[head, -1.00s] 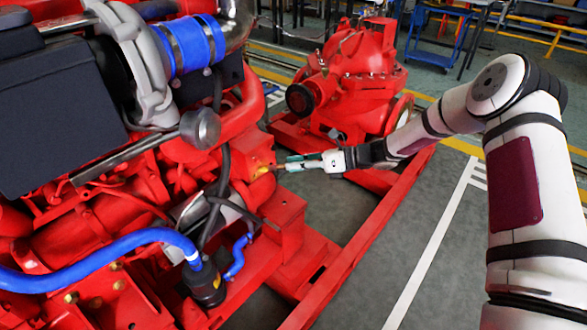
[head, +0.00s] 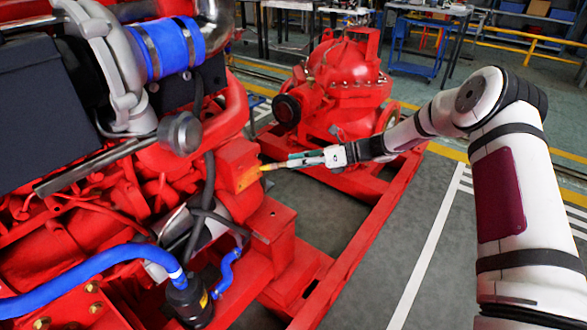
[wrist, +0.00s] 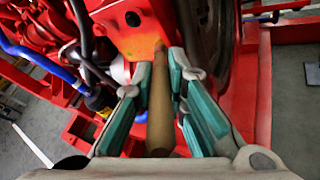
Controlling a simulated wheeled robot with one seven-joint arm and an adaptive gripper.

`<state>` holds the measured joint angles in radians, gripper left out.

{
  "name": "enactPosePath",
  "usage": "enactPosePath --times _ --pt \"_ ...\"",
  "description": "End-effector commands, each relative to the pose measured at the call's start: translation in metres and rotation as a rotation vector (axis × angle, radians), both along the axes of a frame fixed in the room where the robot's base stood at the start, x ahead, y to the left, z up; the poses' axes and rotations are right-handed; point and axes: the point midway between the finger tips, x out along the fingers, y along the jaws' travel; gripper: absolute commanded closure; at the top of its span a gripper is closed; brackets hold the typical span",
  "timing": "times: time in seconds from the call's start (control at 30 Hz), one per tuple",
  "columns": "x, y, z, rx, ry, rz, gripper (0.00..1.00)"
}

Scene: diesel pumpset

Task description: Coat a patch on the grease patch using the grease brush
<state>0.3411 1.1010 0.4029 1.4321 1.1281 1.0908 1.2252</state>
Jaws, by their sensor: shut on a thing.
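My gripper (head: 310,160) is shut on the grease brush and reaches left toward the red engine. The grease brush (wrist: 160,115) has a tan handle between the teal finger pads in the wrist view, and its tip meets or nearly meets a red block. In the head view the brush tip (head: 268,167) shows yellowish beside that block. The grease patch (wrist: 140,44) appears as an orange-yellow area on the red block's face; it also shows in the head view (head: 246,178). The brush tip overlaps the patch's edge; I cannot tell exact contact.
The red engine (head: 130,190) with blue hoses (head: 90,262) fills the left. A red pump (head: 342,85) stands behind my gripper. The red base rail (head: 365,235) runs below the arm. Open grey floor (head: 420,200) lies to the right.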

Motion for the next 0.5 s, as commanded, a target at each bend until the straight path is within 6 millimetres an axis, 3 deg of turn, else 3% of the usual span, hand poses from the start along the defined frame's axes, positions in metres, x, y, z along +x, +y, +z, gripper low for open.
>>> enactPosePath --times 0.2,0.5 --pt "0.0074 -0.0051 0.0005 0.001 -0.001 -0.002 1.0" --pt "0.0011 -0.0025 0.0019 0.001 0.001 -0.001 1.0"
